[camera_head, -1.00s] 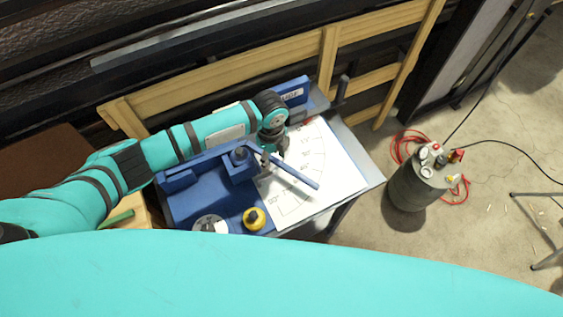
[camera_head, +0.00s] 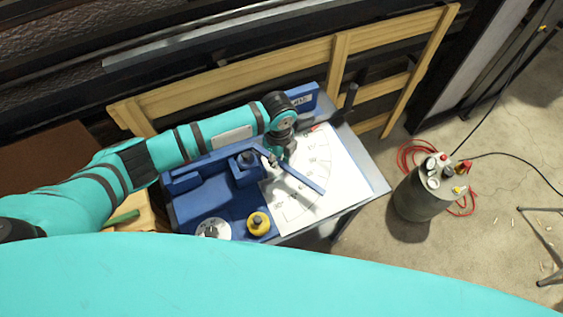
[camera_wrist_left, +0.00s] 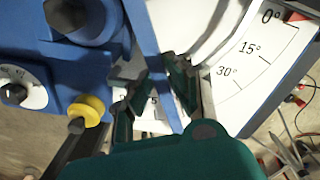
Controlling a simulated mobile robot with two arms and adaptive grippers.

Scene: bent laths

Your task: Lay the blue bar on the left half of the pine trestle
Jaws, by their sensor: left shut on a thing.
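The blue bar (camera_head: 303,181) shows as a thin slanting strip above the white angle sheet of the blue bending machine. My left gripper (camera_head: 277,157) is at the bar, beside the machine's round post. In the left wrist view the blue bar (camera_wrist_left: 146,38) runs down between the two fingers of my left gripper (camera_wrist_left: 160,92), which are shut on it. Whether the bar still touches the machine is unclear. The pine trestle (camera_head: 146,216) shows only in part at the left, below my left arm, with a green bar (camera_head: 122,218) on it. My right gripper is out of view.
The blue bending machine (camera_head: 205,200) stands on a grey table, with a yellow knob (camera_head: 258,223) and a dial (camera_head: 213,229) at its front. A wooden rail frame (camera_head: 290,58) stands behind. A dark canister (camera_head: 422,198) with red hose is on the floor at right.

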